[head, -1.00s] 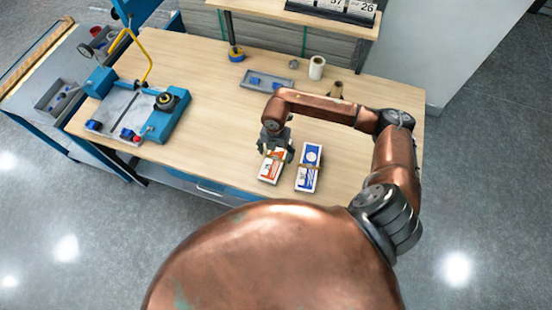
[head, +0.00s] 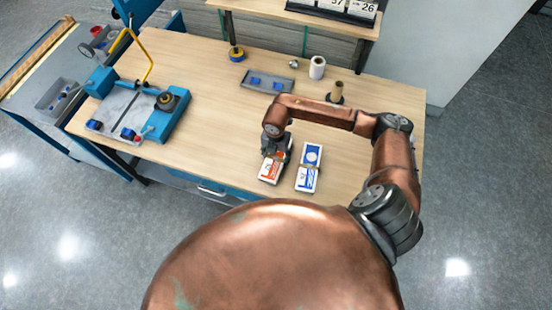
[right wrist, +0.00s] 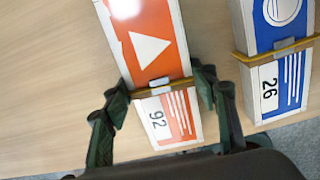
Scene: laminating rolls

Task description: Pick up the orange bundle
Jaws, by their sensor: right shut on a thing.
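The orange bundle (head: 270,169) is a white and orange block with a band around it, lying on the wooden table near its front edge. In the right wrist view the orange bundle (right wrist: 150,45) shows a white triangle, the number 92 and a tan band. My right gripper (head: 276,155) is over its far part, and in the right wrist view the right gripper's fingers (right wrist: 160,92) are shut on its two sides near the band. The blue bundle (head: 309,168) lies just to the right, apart from it, and also shows in the right wrist view (right wrist: 280,75). My left gripper is not in view.
A blue cutting machine (head: 140,110) stands on the left of the table. A grey tray (head: 267,82), a white roll (head: 317,67) and a brown roll on a stand (head: 336,92) are at the back. The table middle is clear.

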